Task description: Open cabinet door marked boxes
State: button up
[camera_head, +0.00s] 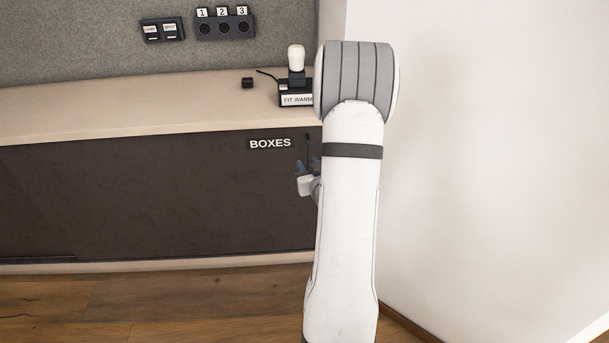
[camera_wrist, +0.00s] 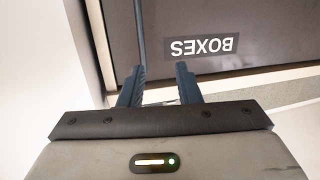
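The dark cabinet door (camera_head: 150,200) carries a white-lettered BOXES label (camera_head: 270,144) near its upper right. The label shows upside down in the wrist view (camera_wrist: 202,47). A thin dark upright bar (camera_head: 308,148), perhaps the handle, stands right of the label, partly hidden by my arm. The door looks shut. My gripper (camera_head: 306,166) is in front of the door below the label, partly behind my arm. In the wrist view its two blue fingers (camera_wrist: 160,68) are apart with a clear gap. A thin bar (camera_wrist: 139,35) ends near the left fingertip; contact cannot be told.
The pale countertop (camera_head: 130,105) above the door holds a small device (camera_head: 296,90) with a white knob and a small black block (camera_head: 247,83). Switch panels (camera_head: 225,24) are on the grey back panel. A white wall (camera_head: 490,150) stands close right. Wood floor (camera_head: 170,300) is clear at left.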

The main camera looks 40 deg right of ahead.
aim_at(308, 157)
jog(key=w+d+f+t+b, duration=0.1)
jog(key=w+d+f+b, duration=0.1)
jog(key=w+d, duration=0.3)
jog(key=shift+w+f+m+h+b, duration=0.3)
jog(key=shift+w+f+h+b, duration=0.1)
jog(key=shift+f, duration=0.1)
jog(key=shift+a, duration=0.1)
jog(key=shift+c, duration=0.3)
grip_shut()
